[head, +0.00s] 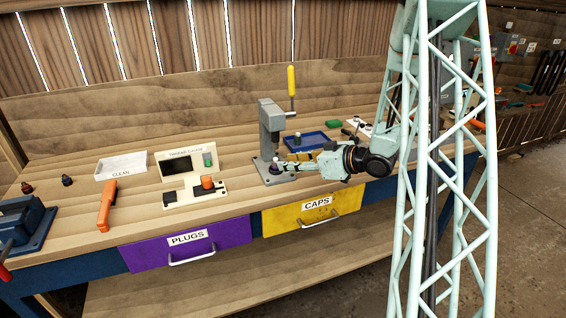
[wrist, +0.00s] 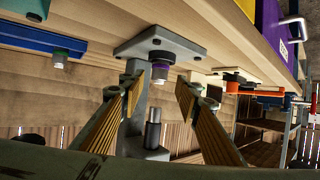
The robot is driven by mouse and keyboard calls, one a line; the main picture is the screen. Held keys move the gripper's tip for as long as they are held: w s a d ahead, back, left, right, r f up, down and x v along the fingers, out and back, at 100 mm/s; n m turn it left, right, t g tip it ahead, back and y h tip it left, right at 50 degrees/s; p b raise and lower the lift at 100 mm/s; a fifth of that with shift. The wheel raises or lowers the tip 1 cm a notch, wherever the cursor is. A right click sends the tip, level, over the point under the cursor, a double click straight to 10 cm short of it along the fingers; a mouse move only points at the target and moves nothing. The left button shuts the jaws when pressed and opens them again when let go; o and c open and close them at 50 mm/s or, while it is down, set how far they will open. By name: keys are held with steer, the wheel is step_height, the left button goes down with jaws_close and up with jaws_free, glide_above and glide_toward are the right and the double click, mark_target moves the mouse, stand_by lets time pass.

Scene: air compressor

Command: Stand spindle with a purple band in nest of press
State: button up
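The press (head: 271,130) is grey, with a raised yellow-handled lever (head: 292,82), and stands at the back middle of the bench. The spindle with a purple band (wrist: 160,68) stands at the nest on the press base plate (wrist: 187,48); the wrist view shows it upside down. It also shows in the head view (head: 275,168), small beside my fingertips. My gripper (wrist: 157,88) is open, with one finger on each side of the spindle and visible gaps between. The ram (wrist: 153,130) is clear of the spindle's top. How deep the spindle sits is hidden.
A blue tray (head: 325,144) behind my gripper holds another spindle (wrist: 60,58). A thread gauge (head: 187,163), a white CLEAN tray (head: 121,158) and an orange tool (head: 107,204) lie left. The PLUGS drawer (head: 186,250) and CAPS drawer (head: 312,217) are shut.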

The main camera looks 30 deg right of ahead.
steer(key=shift+p+v, duration=0.4)
steer(key=shift+v, duration=2.2)
steer(key=shift+r, duration=0.1)
steer(key=shift+w, duration=0.15)
